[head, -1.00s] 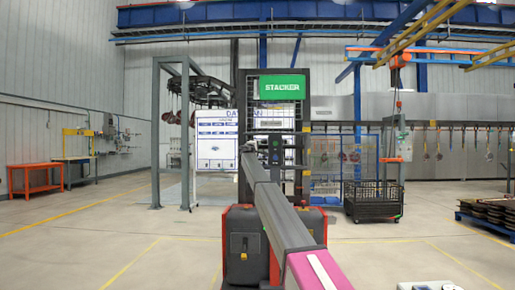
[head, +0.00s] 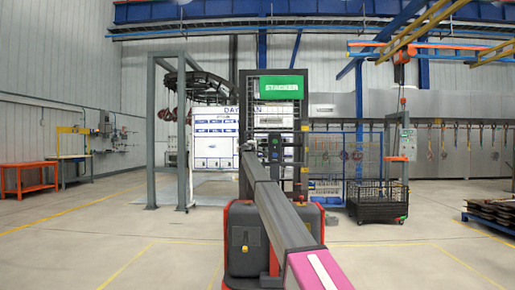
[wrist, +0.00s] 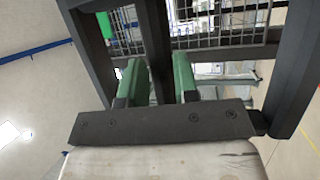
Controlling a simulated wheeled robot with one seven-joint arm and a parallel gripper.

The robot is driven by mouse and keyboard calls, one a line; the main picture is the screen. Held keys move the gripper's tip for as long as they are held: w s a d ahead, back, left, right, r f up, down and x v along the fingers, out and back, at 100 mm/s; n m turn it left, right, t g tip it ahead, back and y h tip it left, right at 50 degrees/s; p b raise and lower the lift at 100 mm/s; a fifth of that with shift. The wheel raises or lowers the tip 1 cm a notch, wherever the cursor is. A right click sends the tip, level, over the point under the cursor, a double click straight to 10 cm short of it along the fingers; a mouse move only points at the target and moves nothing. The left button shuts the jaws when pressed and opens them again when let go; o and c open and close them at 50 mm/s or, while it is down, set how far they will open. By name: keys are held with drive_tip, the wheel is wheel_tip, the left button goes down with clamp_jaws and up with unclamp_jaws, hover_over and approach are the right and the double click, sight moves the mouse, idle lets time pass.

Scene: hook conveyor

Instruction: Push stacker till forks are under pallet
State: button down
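The stacker stands directly ahead in the head view, with a red and black body (head: 247,240), a dark mast and a green sign (head: 281,87). Its forks are hidden behind the body. My arm reaches forward to the mast. In the wrist view, the two green fingers of my gripper (wrist: 157,85) lie on either side of a dark upright bar of the stacker (wrist: 156,40), with no clear gap between them and the bar. A blue pallet (head: 482,222) loaded with dark brown pieces sits at the right edge. No pallet shows in front of the stacker.
A black mesh crate (head: 377,206) stands right of the stacker. A grey frame (head: 151,130) and a white board (head: 214,140) stand to its left. An orange bench (head: 28,178) is at the far left. Yellow lines mark the open floor on both sides.

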drive_tip(key=shift+s+r, duration=0.3)
drive_tip(key=shift+s, duration=0.1)
drive_tip(key=c, duration=1.4)
unclamp_jaws()
drive_tip(key=shift+s+r, duration=0.1)
drive_tip(key=shift+r, duration=0.05)
drive_tip(key=o, duration=0.6)
drive_tip(key=shift+c, duration=0.2)
drive_tip(key=shift+w, duration=0.2)
drive_tip(key=v, duration=1.1)
